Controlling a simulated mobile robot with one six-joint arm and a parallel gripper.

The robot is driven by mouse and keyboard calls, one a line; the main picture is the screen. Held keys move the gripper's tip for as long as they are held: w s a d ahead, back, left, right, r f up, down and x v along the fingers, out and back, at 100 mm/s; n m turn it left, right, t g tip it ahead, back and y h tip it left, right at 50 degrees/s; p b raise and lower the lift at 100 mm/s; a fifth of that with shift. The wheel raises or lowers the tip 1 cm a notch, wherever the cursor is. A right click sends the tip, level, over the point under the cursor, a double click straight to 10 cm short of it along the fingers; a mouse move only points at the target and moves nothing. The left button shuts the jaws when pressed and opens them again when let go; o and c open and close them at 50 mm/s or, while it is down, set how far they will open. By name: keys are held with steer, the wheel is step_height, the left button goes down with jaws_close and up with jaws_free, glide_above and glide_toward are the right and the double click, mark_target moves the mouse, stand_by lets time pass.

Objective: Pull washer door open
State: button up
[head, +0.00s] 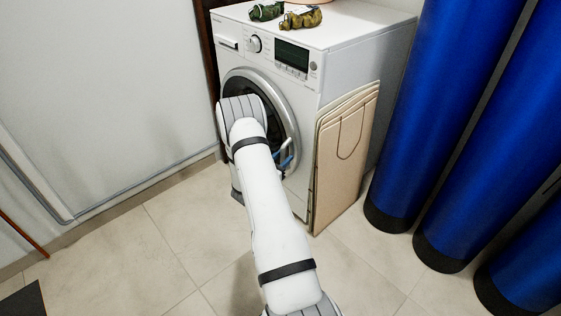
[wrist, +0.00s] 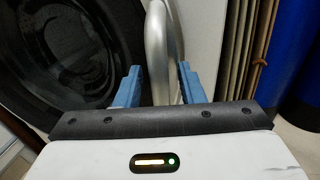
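The white washer (head: 330,40) stands against the wall with its round door facing me. The door's silver rim (head: 288,105) sits against the washer front, and the door looks shut. My arm covers much of the door. My gripper (head: 284,160) is at the door's lower right, with its blue fingers partly hidden by my arm. In the wrist view, my gripper (wrist: 162,80) is open, one finger on each side of the silver rim (wrist: 160,45). I cannot tell whether either finger touches it. The dark door glass (wrist: 70,50) lies to the left.
Folded tan boards (head: 345,150) lean on the washer's right side, close to my gripper. Tall blue cylinders (head: 440,110) stand further right. Two camouflage-patterned items (head: 300,17) lie on the washer top.

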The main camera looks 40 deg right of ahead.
steer(key=shift+d, duration=0.2)
jaws_close()
stand_by(0.3)
